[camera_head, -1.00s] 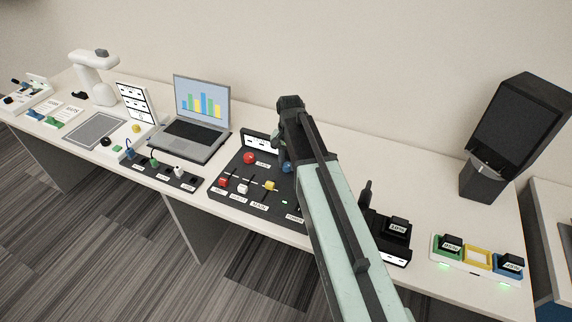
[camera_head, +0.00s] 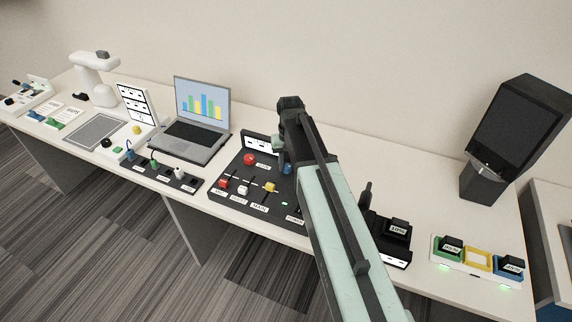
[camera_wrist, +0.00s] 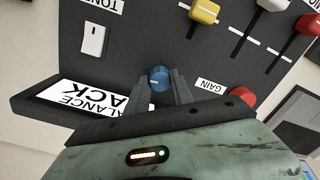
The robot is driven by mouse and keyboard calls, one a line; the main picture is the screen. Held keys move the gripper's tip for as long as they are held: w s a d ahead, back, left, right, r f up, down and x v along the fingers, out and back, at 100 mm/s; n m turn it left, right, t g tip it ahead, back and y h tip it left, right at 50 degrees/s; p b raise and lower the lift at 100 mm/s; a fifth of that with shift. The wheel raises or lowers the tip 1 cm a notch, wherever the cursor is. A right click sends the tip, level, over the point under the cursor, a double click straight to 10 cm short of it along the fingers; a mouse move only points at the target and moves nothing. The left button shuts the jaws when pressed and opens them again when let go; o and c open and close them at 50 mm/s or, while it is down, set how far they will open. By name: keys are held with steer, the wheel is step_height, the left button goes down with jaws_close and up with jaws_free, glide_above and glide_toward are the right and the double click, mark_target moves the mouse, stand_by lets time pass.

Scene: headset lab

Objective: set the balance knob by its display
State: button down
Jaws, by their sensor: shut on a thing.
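The blue balance knob (camera_wrist: 160,76) stands on the dark control panel (camera_wrist: 130,45), seen from above in the wrist view. My gripper (camera_wrist: 161,86) has one finger on either side of it and is shut on it. A small pale mark shows on the knob's top. The white display (camera_wrist: 66,93) is upside down in the wrist view. Its visible letters read "ALANCE" and "ACK"; my gripper hides the rest. In the head view, the knob (camera_head: 287,169) shows partly beside my arm, and the display (camera_head: 259,142) is at the panel's back.
A red knob (camera_wrist: 241,98) stands beside the GAIN label. Yellow (camera_wrist: 205,12), white and red slider caps and a white switch (camera_wrist: 94,39) share the panel. A laptop (camera_head: 194,125) stands to the left, and a black device (camera_head: 390,232) to the right.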

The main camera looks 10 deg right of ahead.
mark_target(288, 165)
steer(key=n, duration=0.5)
steer(key=shift+a, duration=0.1)
steer(key=shift+n, duration=0.3)
stand_by(0.4)
steer(key=c, duration=1.1)
jaws_free()
step_height(288, 165, up, 8)
steer(key=p, duration=0.8)
steer(key=shift+f, duration=0.1)
